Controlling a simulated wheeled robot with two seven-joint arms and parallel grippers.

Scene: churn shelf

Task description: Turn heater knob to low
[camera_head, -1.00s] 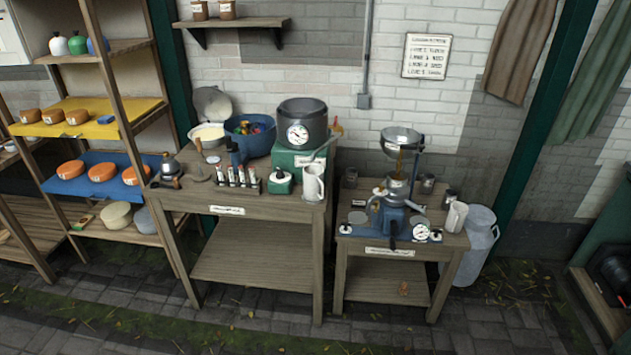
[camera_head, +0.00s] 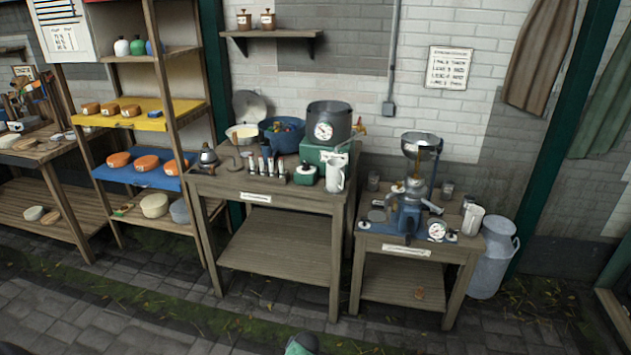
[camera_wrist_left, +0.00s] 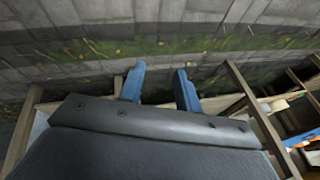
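The heater is a green box (camera_head: 312,154) on the left wooden table, with a large dark pot (camera_head: 340,118) on top of it. The pot carries a white round dial (camera_head: 323,131). A small green box (camera_head: 304,178) with a dark knob-like top (camera_head: 306,165) stands in front of the heater. The knob's setting is too small to read. In the left wrist view my left gripper (camera_wrist_left: 160,86) has its two blue fingers apart with nothing between them. It points at the paved ground, away from the heater.
A white jug (camera_head: 336,176) stands right of the small green box, and a rack of small bottles (camera_head: 267,172) stands left of it. A blue separator machine (camera_head: 409,210) occupies the right table. Paved floor (camera_head: 180,320) in front of the tables is clear.

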